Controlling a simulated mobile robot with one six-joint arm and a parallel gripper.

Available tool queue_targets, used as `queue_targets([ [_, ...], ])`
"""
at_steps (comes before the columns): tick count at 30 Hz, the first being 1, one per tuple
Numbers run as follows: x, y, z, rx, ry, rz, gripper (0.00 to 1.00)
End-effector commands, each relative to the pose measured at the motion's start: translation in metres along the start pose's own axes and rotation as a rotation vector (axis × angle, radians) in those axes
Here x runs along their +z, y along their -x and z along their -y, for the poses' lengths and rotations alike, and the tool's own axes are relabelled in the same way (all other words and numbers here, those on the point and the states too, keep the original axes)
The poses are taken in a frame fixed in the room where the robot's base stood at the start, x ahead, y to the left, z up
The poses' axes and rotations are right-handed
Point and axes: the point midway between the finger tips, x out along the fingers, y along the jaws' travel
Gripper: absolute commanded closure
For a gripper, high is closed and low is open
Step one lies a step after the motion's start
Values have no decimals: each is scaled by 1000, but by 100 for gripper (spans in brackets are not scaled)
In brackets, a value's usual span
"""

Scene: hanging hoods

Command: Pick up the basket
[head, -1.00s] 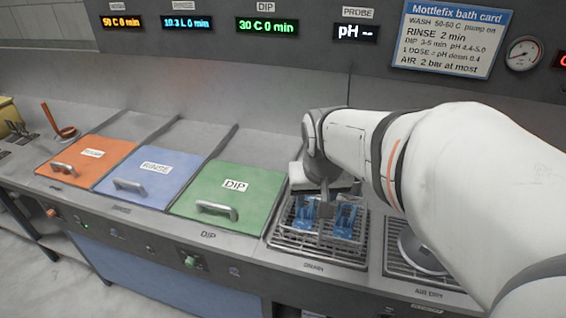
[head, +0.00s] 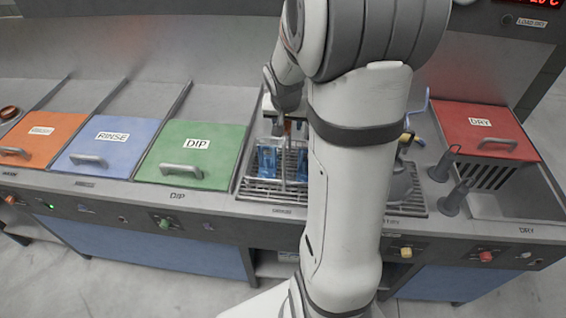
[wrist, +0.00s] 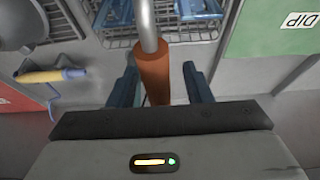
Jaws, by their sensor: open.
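The wire basket (head: 284,165) stands on the drain rack and holds blue parts (head: 267,158). In the wrist view its wire rim (wrist: 190,38) is at the top. A metal rod ending in an orange-brown grip, its handle (wrist: 153,75), runs down from there. My gripper (wrist: 161,82) is open, with one dark blue finger on each side of the handle grip. A gap shows at the right finger; the left finger is close to the grip. In the head view my gripper (head: 286,118) is above the basket, partly hidden by my arm.
Closed lids stand to the left: green DIP (head: 195,150), blue RINSE (head: 108,148) and an orange one (head: 38,142). The red DRY lid (head: 482,130) is at the right. Tools, one yellow-handled (wrist: 50,76), lie on the air dry side beside the basket.

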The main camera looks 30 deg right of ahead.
Motion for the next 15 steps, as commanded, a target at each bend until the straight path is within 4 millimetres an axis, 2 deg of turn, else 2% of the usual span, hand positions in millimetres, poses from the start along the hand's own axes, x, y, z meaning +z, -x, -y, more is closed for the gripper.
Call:
queue_targets([
  [3,0,-8,0,0,0,1,55],
  [10,0,-10,0,-1,-1,0,55],
  [15,0,-10,-1,0,-1,0,67],
])
